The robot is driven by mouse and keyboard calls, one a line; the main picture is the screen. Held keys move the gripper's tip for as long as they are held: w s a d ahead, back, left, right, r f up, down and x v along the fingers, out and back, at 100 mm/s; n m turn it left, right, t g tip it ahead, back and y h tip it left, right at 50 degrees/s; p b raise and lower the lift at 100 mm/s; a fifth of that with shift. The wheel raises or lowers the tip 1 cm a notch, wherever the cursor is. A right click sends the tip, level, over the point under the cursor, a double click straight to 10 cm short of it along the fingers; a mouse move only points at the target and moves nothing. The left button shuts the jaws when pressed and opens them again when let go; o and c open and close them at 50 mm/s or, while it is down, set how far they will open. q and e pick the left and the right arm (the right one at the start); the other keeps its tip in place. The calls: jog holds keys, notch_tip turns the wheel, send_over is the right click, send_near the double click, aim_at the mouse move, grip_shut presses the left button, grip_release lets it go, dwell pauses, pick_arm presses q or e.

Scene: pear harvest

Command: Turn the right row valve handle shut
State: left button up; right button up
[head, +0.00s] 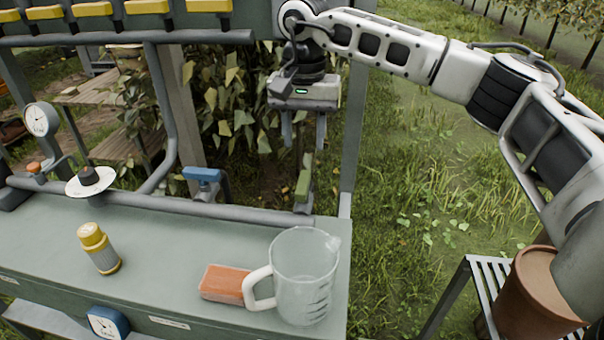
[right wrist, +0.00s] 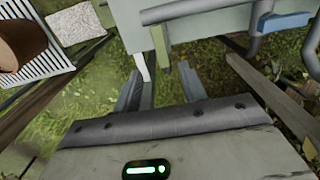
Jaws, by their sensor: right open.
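The right row valve has a green handle (head: 303,183) at the right end of the grey pipe along the bench's back edge. In the head view its long side runs up and down the picture. The green handle also shows in the right wrist view (right wrist: 161,52), beyond the fingertips and between their lines. My right gripper (head: 303,146) is open and empty, pointing down, a little above and behind the handle and apart from it. A second valve with a blue handle (head: 202,174) sits further left, its handle lying along the pipe. My left gripper is out of view.
A clear measuring jug (head: 306,278), an orange block (head: 224,283) and a yellow-capped bottle (head: 98,248) stand on the bench (head: 180,262). Yellow clips line the upper rail. A brown pot (head: 535,300) stands on a slatted stand at right. Grass lies open beyond the bench.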

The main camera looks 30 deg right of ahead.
aim_at(303, 181)
notch_tip(303, 181, down, 10)
jog(key=shift+r, duration=0.2)
grip_shut()
